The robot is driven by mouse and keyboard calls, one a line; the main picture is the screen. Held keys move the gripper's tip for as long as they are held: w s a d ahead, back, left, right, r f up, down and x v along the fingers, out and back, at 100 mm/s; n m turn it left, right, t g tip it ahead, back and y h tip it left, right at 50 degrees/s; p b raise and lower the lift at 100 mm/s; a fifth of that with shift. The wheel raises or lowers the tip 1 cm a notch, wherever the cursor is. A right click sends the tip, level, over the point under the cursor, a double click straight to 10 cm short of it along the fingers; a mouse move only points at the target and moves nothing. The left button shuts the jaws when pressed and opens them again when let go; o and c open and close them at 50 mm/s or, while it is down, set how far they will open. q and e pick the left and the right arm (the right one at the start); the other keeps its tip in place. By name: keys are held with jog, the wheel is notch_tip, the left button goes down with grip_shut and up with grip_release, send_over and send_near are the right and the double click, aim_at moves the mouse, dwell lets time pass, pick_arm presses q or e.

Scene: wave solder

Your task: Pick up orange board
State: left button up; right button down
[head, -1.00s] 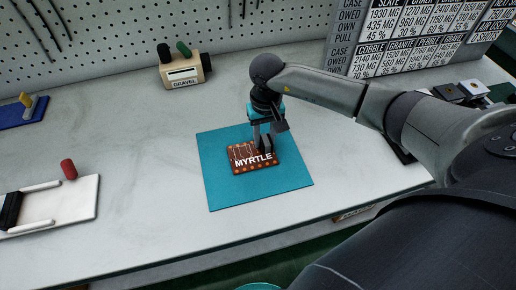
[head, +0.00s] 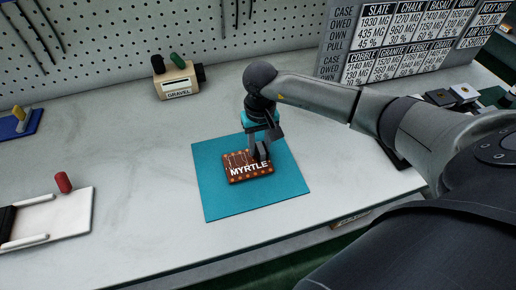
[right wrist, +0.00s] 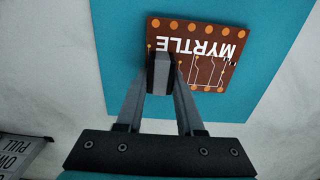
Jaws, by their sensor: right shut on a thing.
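An orange-brown board (head: 240,172) marked MYRTLE is over the teal mat (head: 220,207), near its middle. I cannot tell whether it touches the mat or is slightly raised. My right gripper (head: 260,153) reaches down to the board's right rear edge and is shut on it. In the right wrist view, the fingertips (right wrist: 160,74) are close together at one edge of the board (right wrist: 205,72), which shows its lettering upside down, pale traces and orange dots. The fingers hide a small part of it. My left gripper is not in view.
A tan box marked GRAVEL (head: 178,88) stands behind the mat. A white fixture (head: 62,218) and a red cylinder (head: 63,182) are at left. A lettered sign (head: 415,45) stands at back right.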

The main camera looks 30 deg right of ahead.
notch_tip(320, 180, up, 20)
jog(key=p, duration=0.2)
jog(key=shift+f, duration=0.2)
dwell(0.9)
